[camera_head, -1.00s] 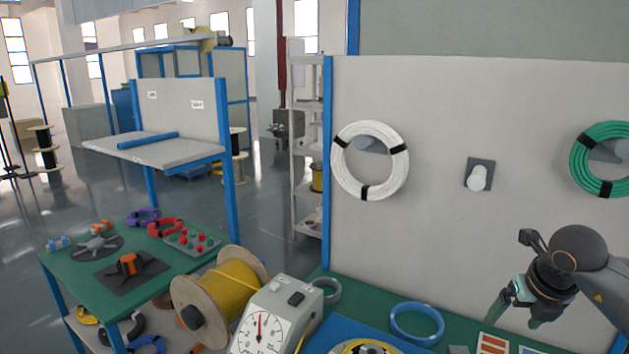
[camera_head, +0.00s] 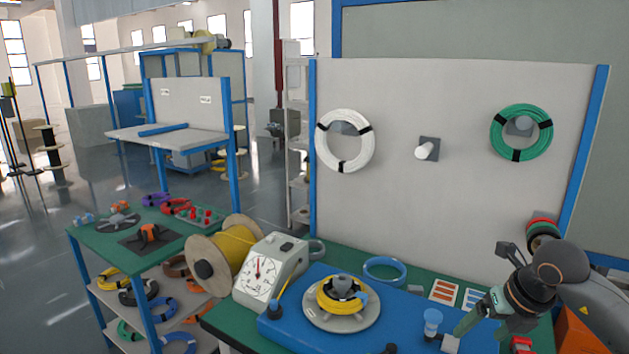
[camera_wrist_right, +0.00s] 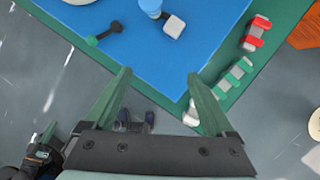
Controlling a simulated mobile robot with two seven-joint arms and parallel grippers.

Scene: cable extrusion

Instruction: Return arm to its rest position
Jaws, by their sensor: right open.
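My right gripper (camera_head: 462,336) is at the lower right of the head view, above the right part of the green-topped workbench (camera_head: 347,255). In the right wrist view its two green fingers (camera_wrist_right: 160,95) are spread wide with nothing between them. Below them lie the front edge of the blue base plate (camera_wrist_right: 200,50) and the grey floor.
A yellow cable coil (camera_head: 340,293) sits on a round plate on the blue base. A gauge box (camera_head: 270,272) and a yellow spool (camera_head: 230,250) stand left of it. A white coil (camera_head: 345,141) and a green coil (camera_head: 521,132) hang on the back panel (camera_head: 450,210).

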